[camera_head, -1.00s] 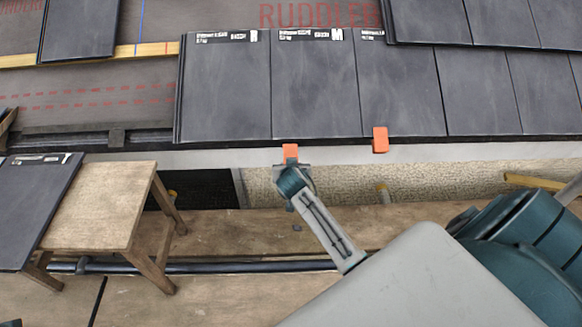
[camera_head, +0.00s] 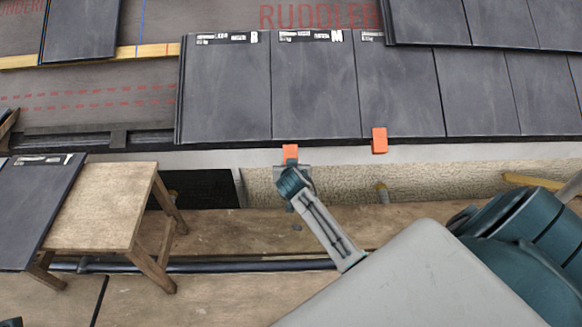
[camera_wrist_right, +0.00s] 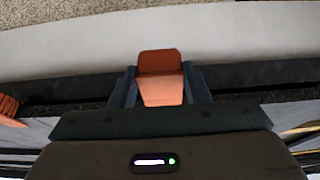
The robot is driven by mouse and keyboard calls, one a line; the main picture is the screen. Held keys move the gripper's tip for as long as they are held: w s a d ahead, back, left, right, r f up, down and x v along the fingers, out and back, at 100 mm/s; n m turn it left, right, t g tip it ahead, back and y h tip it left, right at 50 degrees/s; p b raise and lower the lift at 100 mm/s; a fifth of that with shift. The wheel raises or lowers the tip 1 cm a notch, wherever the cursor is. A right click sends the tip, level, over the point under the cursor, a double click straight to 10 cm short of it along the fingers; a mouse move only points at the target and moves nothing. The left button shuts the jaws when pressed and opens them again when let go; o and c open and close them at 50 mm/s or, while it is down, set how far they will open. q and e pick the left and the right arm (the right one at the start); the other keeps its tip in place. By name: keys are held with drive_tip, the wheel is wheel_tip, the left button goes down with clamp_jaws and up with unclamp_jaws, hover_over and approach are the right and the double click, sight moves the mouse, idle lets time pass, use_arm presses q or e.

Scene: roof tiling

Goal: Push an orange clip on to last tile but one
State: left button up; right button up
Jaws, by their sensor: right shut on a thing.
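The last tile but one (camera_head: 315,95) is the second dark tile from the left end of the lower row, beside the end tile (camera_head: 225,95). My right gripper (camera_head: 291,168) is shut on an orange clip (camera_head: 290,152) at the lower edge of that tile, left of its middle. In the right wrist view the clip (camera_wrist_right: 161,80) sits upright between the two fingers, in front of the dark eave edge. I cannot tell whether it touches the tile. Another orange clip (camera_head: 379,141) sits on the lower edge of the adjoining tile to the right. My left gripper is not seen.
A wooden trestle (camera_head: 105,195) with a dark tile (camera_head: 35,205) on it stands at left. A pale board (camera_head: 210,158) runs below the eave, above a rough wall (camera_head: 340,182). The second clip also shows at the left edge of the right wrist view (camera_wrist_right: 8,108).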

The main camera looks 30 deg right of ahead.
sight(290, 154)
drive_tip(key=shift+w+d+r+p, duration=0.4)
drive_tip(key=shift+w+r, duration=0.1)
drive_tip(key=shift+w, duration=0.15)
drive_tip(key=shift+w+d+r+p, duration=0.35)
drive_tip(key=shift+w+r+p, duration=0.1)
drive_tip(key=shift+w, duration=0.15)
idle(1.1)
drive_tip(key=shift+w+d+r, duration=0.3)
drive_tip(key=shift+w+r, duration=0.05)
drive_tip(key=shift+w, duration=0.2)
idle(1.4)
drive_tip(key=o, duration=1.5)
drive_tip(key=shift+c, duration=0.2)
drive_tip(key=shift+s, duration=0.1)
drive_tip(key=s+r+p, duration=0.1)
drive_tip(key=r+p, duration=0.1)
drive_tip(key=s+a+r+p, duration=0.1)
drive_tip(key=r+p, duration=0.1)
drive_tip(key=p, duration=0.1)
drive_tip(key=s+a+r+p, duration=0.1)
drive_tip(key=r+p, duration=0.1)
drive_tip(key=p, duration=0.1)
drive_tip(key=shift+f, duration=0.1)
